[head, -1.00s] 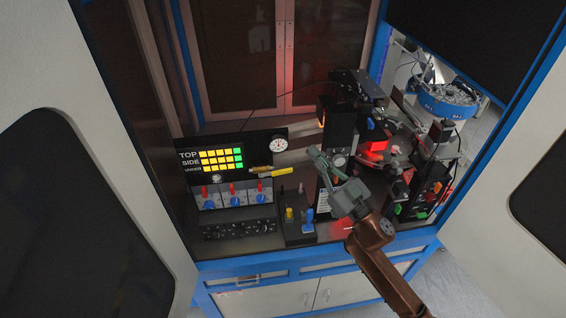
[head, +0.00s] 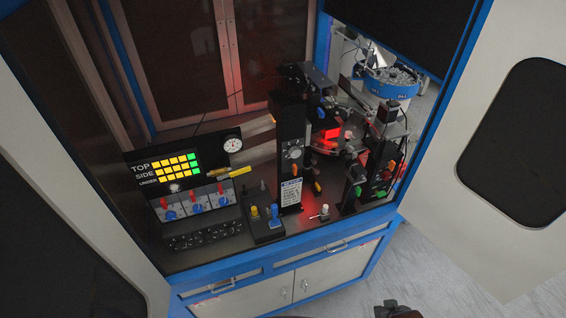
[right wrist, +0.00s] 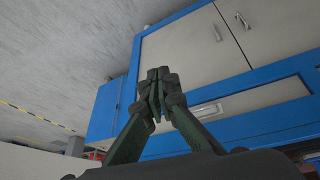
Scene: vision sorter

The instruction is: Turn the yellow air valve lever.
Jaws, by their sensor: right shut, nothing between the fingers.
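The yellow air valve lever (head: 231,172) is in the head view, beside the display panel and below the round white gauge (head: 232,143). It lies nearly level, with its right end slightly higher. Nothing touches it. My right gripper (right wrist: 158,78) shows in the right wrist view, shut and empty, with its dark fingertips together. It is away from the lever, in front of the cabinet's lower doors (right wrist: 190,48). My left gripper is in neither view.
A control panel with red and blue selector switches (head: 197,202) stands below the display (head: 173,167). The cabinet's blue front edge (head: 290,251) borders the opening.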

